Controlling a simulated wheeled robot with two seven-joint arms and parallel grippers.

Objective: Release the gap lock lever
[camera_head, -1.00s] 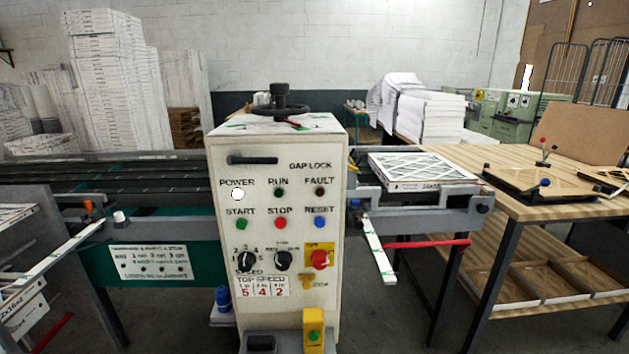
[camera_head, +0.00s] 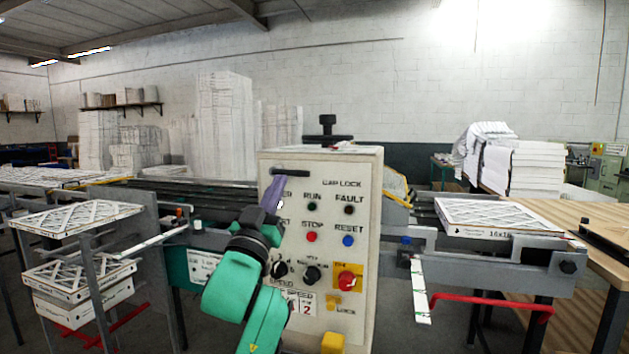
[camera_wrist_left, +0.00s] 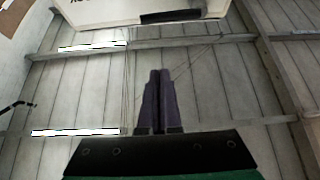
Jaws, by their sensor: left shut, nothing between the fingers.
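The gap lock lever (camera_head: 298,173) is a dark horizontal bar at the top left of the white control panel (camera_head: 366,265), beside the words GAP LOCK. My left gripper (camera_head: 279,181) has purple fingers pointing up, shut and empty, with the tips just below the lever's left part in the head view. I cannot tell whether they touch it there. In the left wrist view the shut fingers (camera_wrist_left: 160,72) point up towards the dark lever (camera_wrist_left: 170,16), with a visible gap between them. My right gripper is not in view.
My left forearm covers part of the panel's labels and buttons. A red stop knob (camera_head: 346,281) and a blue reset button (camera_head: 348,241) sit lower right. A black handwheel (camera_head: 327,132) stands on top. A rack of filters (camera_head: 80,222) is at left, a boxed filter (camera_head: 497,217) at right.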

